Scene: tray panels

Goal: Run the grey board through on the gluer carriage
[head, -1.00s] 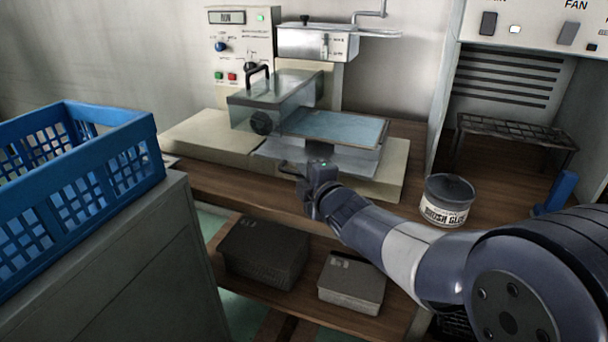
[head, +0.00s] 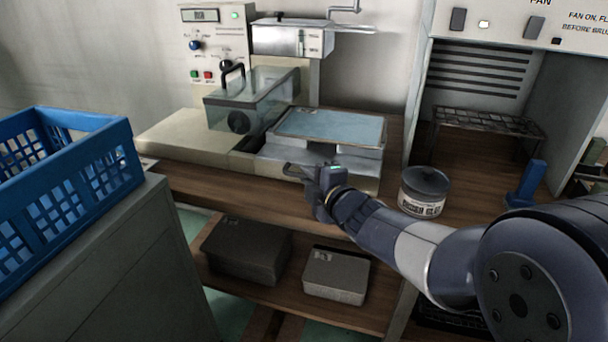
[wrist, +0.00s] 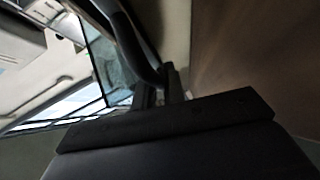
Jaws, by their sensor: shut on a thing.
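The board (head: 332,126), a flat blue-grey panel with a thin tan edge, lies flat on the silver gluer carriage (head: 365,158). The carriage sits on the right part of the cream machine bed (head: 175,138). The board is mostly to the right of the clear guard (head: 270,90). My gripper (head: 308,174) is at the carriage's front edge, shut on its dark handle (head: 290,168). The wrist view shows the curved dark handle (wrist: 132,45) running down to my fingers (wrist: 160,92); the grip itself is partly hidden there.
A control panel (head: 215,50) with a green lamp stands behind. A glue pot (head: 424,190) stands right of my gripper, near my arm. A wire rack (head: 490,122) is in the fan booth. A blue crate (head: 110,175) is at left. Grey boxes (head: 335,275) lie on the lower shelf.

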